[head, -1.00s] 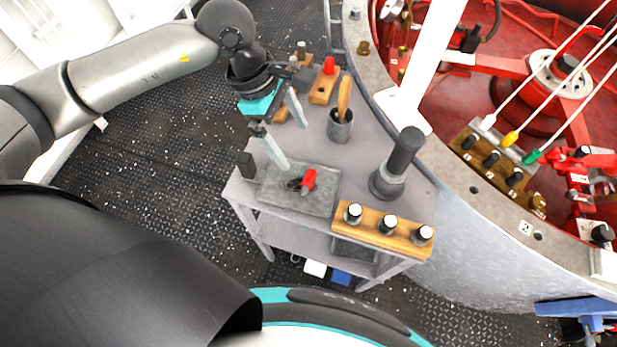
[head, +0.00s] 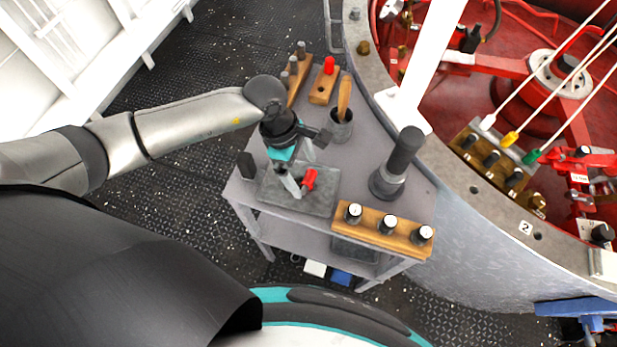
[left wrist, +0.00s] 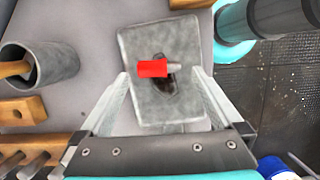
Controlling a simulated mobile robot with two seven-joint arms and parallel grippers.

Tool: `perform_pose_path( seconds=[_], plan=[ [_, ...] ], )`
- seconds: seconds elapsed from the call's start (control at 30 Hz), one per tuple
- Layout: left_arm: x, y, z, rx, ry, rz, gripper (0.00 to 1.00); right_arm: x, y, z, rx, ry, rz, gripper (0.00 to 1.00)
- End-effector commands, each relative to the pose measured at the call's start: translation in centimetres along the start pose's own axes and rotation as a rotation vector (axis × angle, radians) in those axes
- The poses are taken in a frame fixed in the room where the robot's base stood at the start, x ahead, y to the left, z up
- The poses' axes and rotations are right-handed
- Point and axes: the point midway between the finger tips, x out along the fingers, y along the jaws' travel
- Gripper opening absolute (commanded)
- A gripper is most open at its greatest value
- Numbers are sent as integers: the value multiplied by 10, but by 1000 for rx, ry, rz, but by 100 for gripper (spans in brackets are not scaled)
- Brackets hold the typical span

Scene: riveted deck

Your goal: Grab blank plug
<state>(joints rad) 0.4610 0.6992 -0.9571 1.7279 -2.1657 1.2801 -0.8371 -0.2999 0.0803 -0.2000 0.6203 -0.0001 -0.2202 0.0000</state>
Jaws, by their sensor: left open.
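A red plug with a grey end (head: 309,179) lies on its side on a grey mat (head: 322,202) on the small grey table. It also shows in the left wrist view (left wrist: 152,68), over a dark patch on the mat. I take it for the blank plug, though no label shows. My left gripper (head: 301,178) is open and points down at the mat. In the left wrist view the fingertips (left wrist: 161,75) are spread on either side of the red plug, with gaps on both sides. Whether they touch the mat cannot be told. My right gripper is not in view.
A dark cylinder tool (head: 402,155) stands to the right. A cup with a wooden handle (head: 340,127) and another block with a red plug (head: 325,86) are behind. A curved rim borders the table's right.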

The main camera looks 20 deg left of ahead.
Motion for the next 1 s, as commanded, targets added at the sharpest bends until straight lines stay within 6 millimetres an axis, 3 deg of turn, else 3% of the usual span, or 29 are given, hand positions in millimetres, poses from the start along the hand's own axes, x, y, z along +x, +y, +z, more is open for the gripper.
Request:
perform_pose_path(
  seconds=[0.2,0.47,1.0],
  plan=[
    [25,1,1,0,-1,0,100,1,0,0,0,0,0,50],
    [27,1,0,0,-1,1,100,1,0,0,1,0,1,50],
    [26,1,0,0,-1,1,40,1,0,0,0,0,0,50]
  ],
)
